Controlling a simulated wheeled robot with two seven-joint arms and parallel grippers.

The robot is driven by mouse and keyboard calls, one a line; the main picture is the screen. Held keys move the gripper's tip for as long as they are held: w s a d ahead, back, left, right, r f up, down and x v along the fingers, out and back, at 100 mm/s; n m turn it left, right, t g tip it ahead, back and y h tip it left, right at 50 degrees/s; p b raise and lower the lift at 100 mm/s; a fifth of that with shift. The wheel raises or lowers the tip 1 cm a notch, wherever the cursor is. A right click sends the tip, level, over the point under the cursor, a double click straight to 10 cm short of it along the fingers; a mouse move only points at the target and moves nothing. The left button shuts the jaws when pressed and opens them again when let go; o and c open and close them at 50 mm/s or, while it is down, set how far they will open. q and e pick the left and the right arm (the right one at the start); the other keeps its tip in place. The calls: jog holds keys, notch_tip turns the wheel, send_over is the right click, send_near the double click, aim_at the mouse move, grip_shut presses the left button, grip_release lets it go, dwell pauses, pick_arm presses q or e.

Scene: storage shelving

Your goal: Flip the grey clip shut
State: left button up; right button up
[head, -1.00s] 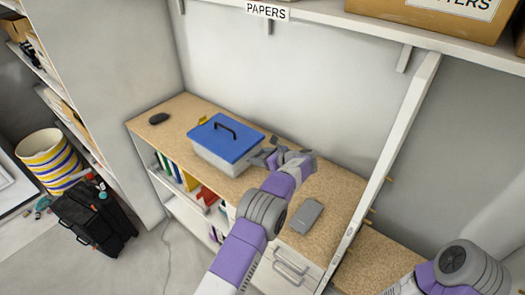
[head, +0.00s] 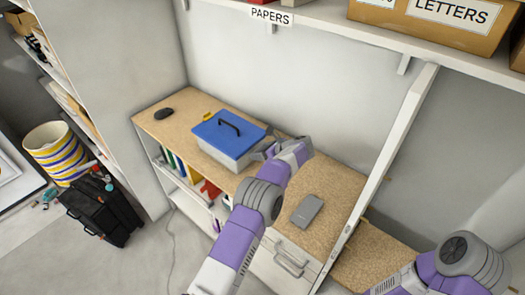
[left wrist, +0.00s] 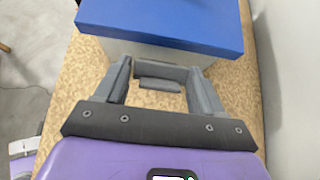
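A pale grey box (head: 222,158) with a blue lid (head: 228,132) and black handle stands on the cork-coloured worktop. The lid also shows in the left wrist view (left wrist: 165,22). The grey clip (left wrist: 162,72) is at the box's near end in that view and seems to stick out rather than lie flat against the wall. My left gripper (left wrist: 160,80) is open, with one finger on each side of the clip and a gap to each. In the head view my left gripper (head: 266,149) is at the box's right end and hides the clip. My right gripper is out of view.
A yellow clip (head: 207,117) is at the box's far left end. A dark mouse-like object (head: 164,113) lies at the left, and a grey flat device (head: 307,210) lies right of my left arm. A wall is behind; a white upright (head: 385,165) stands at the right.

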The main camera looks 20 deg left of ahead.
pick_arm(q)
jog(key=shift+r, duration=0.1)
jog(key=v, duration=0.7)
jog(key=shift+d, duration=0.25)
jog(key=shift+r, duration=0.15)
